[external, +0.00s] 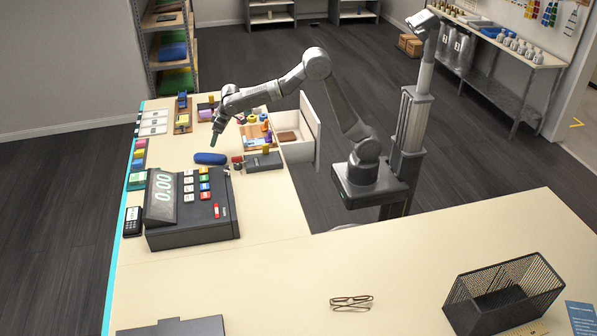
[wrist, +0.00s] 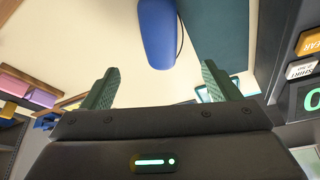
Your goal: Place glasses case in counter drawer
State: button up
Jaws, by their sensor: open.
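The blue glasses case (external: 210,158) lies on the cream counter, just behind the cash register. It also shows in the wrist view (wrist: 157,35), beyond my fingertips and roughly centred between them. My gripper (external: 216,138) is open and empty, above the counter close to the case. Its two green fingers (wrist: 158,85) are spread and do not touch the case. The white counter drawer (external: 307,125) is pulled open on the right side of the counter. A brown item (external: 287,136) lies inside it.
The cash register (external: 190,208) stands in front of the case. An organiser with colourful items (external: 257,133) and a grey block (external: 263,162) sit between case and drawer. Eyeglasses (external: 351,303) and a black wire basket (external: 503,292) are on the front counter. Bare counter lies left of the case.

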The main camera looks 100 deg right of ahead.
aim_at(211, 155)
jog(key=p+x, duration=0.1)
jog(key=x, duration=0.5)
jog(key=shift+w+f, duration=0.1)
jog(key=shift+f, duration=0.3)
jog(key=shift+p+x, duration=1.25)
jog(key=shift+x, duration=1.5)
jog(key=shift+w, duration=0.15)
jog(key=c, duration=1.2)
jog(key=shift+r, duration=0.1)
jog(key=shift+r, duration=0.1)
